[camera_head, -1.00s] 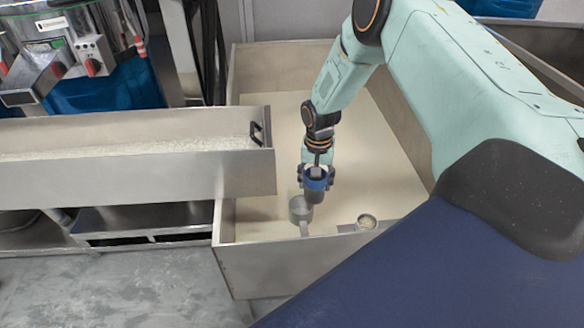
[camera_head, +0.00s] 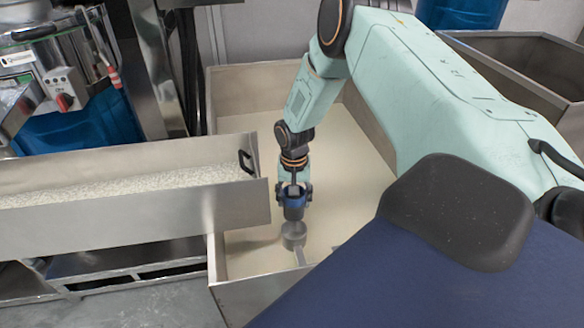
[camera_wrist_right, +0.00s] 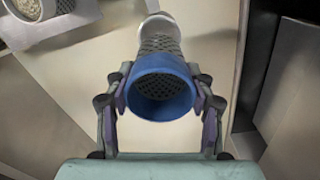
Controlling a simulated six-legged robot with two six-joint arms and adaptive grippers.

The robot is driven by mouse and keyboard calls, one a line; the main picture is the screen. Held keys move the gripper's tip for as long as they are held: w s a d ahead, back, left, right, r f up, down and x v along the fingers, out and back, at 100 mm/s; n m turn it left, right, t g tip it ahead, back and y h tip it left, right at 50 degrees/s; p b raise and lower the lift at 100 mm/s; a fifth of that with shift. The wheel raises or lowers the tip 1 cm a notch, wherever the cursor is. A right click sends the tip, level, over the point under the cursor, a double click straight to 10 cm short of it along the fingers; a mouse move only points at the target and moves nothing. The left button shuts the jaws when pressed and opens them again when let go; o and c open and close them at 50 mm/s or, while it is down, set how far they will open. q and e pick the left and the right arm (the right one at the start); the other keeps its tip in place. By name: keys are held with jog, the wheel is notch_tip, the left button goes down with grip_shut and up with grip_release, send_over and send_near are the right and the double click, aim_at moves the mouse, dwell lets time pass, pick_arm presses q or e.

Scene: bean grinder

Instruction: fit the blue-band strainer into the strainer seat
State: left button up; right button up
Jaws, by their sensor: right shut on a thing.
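The blue-band strainer (camera_head: 294,212) is in my right gripper (camera_head: 294,191), upright or nearly so, directly above the strainer seat. In the right wrist view the blue band (camera_wrist_right: 160,88) sits between the two fingers of the right gripper (camera_wrist_right: 160,95), with its grey mesh (camera_wrist_right: 160,44) pointing away. The strainer seat (camera_head: 294,238) is a grey metal cup on a bracket at the bin's front edge. Its pale rim (camera_wrist_right: 158,20) shows at the mesh's far end; I cannot tell whether the mesh tip has entered it. My left gripper is not in view.
A large steel bin (camera_head: 345,130) with a pale floor lies under my right arm. A long trough of pale grains (camera_head: 130,185) ends just left of the gripper. Another metal cup (camera_wrist_right: 28,8) with pale contents shows in the wrist view.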

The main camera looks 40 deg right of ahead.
aim_at(294, 212)
jog(key=shift+s+f+b, duration=0.25)
jog(key=shift+f+b, duration=0.2)
jog(key=shift+f, duration=0.05)
notch_tip(294, 212, down, 3)
jog(key=shift+w+r+b, duration=0.15)
jog(key=shift+r+b, duration=0.05)
jog(key=shift+b, duration=0.55)
jog(key=shift+f+b, duration=0.7)
jog(key=shift+f, duration=0.35)
jog(key=shift+r, duration=0.1)
jog(key=shift+p, duration=0.5)
